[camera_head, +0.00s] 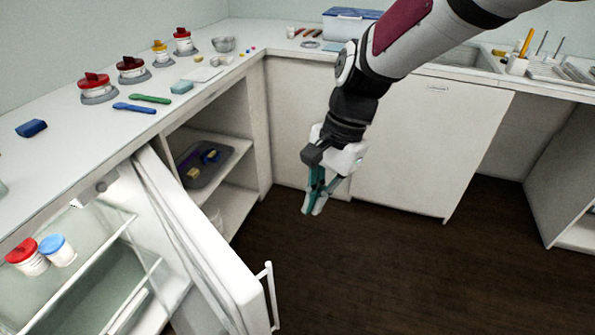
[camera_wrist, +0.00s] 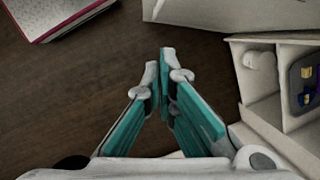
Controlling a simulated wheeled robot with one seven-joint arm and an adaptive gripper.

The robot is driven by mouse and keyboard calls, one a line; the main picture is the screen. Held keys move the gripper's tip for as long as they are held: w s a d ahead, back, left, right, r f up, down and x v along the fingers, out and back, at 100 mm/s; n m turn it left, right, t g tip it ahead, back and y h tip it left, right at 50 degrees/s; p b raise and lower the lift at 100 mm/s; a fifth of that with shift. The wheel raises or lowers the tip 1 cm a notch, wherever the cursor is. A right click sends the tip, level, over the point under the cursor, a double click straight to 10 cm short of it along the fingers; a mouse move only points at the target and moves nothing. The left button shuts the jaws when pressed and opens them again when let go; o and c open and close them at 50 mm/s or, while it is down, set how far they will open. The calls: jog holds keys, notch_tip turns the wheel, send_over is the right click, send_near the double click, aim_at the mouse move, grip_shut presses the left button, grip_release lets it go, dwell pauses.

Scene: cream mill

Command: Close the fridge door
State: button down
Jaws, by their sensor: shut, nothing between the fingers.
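The white fridge door (camera_head: 192,235) stands open at the lower left in the head view, swung out from under the counter. Its upright white handle (camera_head: 270,296) is on the door's outer edge. The open fridge interior (camera_head: 95,270) shows glass shelves with a red-lidded jar (camera_head: 28,258) and a blue-lidded jar (camera_head: 58,251). My gripper (camera_head: 311,211) is shut and empty, pointing down in the air to the right of the door and apart from it. In the wrist view, its teal fingers (camera_wrist: 165,58) meet at the tips above the dark floor.
An open shelf cabinet (camera_head: 240,150) with a dark tray (camera_head: 205,168) stands beyond the door. The counter (camera_head: 75,140) above holds lidded jars and small tools. A white cabinet front (camera_head: 425,150) stands behind my gripper. The dark wood floor (camera_head: 400,265) is clear.

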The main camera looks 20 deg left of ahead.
jog(key=s+a+f+b, duration=0.2)
jog(key=a+f, duration=0.4)
jog(key=f, duration=0.3)
jog(key=s+a+f+m+g+b, duration=0.1)
jog(key=s+a+f, duration=0.3)
jog(key=f, duration=0.5)
jog(key=shift+s+a+f+m+b, duration=0.25)
jog(key=shift+a+b, duration=0.35)
jog(key=shift+a, duration=0.35)
